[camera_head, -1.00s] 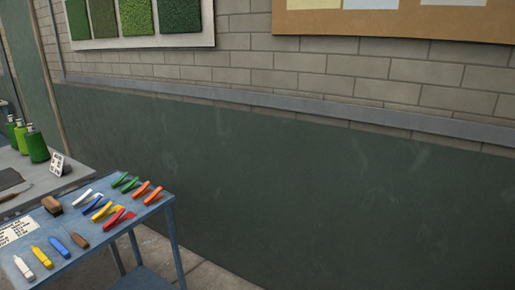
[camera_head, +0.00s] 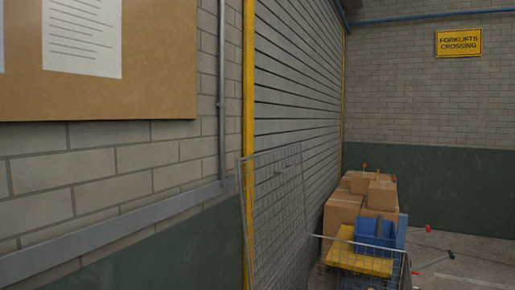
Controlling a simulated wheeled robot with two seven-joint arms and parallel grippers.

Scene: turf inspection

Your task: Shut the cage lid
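A wire mesh cage (camera_head: 398,277) stands at the lower middle of the head view, its lower part cut off by the picture's bottom edge. Its mesh lid (camera_head: 272,205) stands raised, nearly upright, on the left side of the cage, in front of the roller shutter. A yellow item (camera_head: 352,259) and a blue bin (camera_head: 374,236) show at the cage's top; I cannot tell whether they are inside it or behind it. Neither of my grippers is in view.
Cardboard boxes (camera_head: 343,211) are stacked behind the cage. A roller shutter (camera_head: 300,120) with a yellow post (camera_head: 248,100) is at the left. Bare floor (camera_head: 480,265) shows there.

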